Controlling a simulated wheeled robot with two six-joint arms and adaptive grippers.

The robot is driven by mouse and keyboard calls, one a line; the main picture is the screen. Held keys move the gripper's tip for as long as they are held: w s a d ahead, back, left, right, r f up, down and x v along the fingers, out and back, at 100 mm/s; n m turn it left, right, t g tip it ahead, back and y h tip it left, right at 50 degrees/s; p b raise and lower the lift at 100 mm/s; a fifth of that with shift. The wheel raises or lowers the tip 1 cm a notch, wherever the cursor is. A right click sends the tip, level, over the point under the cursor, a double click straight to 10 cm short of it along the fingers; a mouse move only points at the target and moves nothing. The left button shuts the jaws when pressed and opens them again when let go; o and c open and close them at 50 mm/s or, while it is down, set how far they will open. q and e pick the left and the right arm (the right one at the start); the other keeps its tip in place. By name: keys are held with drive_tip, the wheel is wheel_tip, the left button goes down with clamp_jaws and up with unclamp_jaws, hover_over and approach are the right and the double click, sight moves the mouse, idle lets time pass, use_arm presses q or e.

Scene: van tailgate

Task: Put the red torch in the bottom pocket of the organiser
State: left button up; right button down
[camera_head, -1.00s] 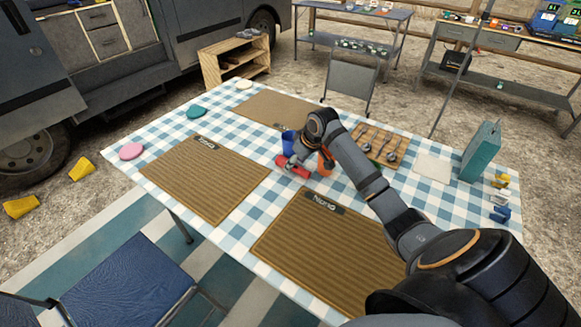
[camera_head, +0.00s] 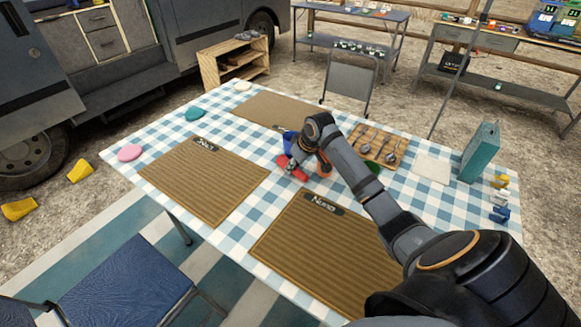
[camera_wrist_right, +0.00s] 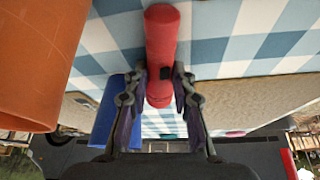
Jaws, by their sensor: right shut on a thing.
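The red torch (camera_head: 297,173) is over the blue-and-white checked tablecloth, near the middle of the table. My right gripper (camera_head: 291,167) is shut on it. In the right wrist view the torch (camera_wrist_right: 161,40) sits between the two fingers of the right gripper (camera_wrist_right: 160,84), which press its sides near one end. I cannot tell whether the torch touches the cloth or is just above it. I cannot make out the organiser in these frames. My left gripper is not in view.
A blue cup (camera_head: 289,141) and an orange cup (camera_head: 324,166) are close to the gripper. Brown placemats (camera_head: 204,176), a wooden board with utensils (camera_head: 378,146) and a teal box (camera_head: 479,151) are on the table. A blue chair (camera_head: 128,281) stands at the near left.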

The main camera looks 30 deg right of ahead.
wheel_tip(320, 180, up, 3)
drive_tip(key=shift+f, duration=0.1)
drive_tip(key=s+a+r+p, duration=0.2)
drive_tip(key=s+a+r, duration=0.5)
drive_tip(key=s+r, duration=0.4)
wheel_tip(320, 180, up, 10)
drive_tip(key=s+p, duration=0.1)
drive_tip(key=p, duration=0.9)
drive_tip(key=shift+d+f, duration=0.2)
drive_tip(key=shift+s+a, duration=0.1)
drive_tip(key=shift+s, duration=0.1)
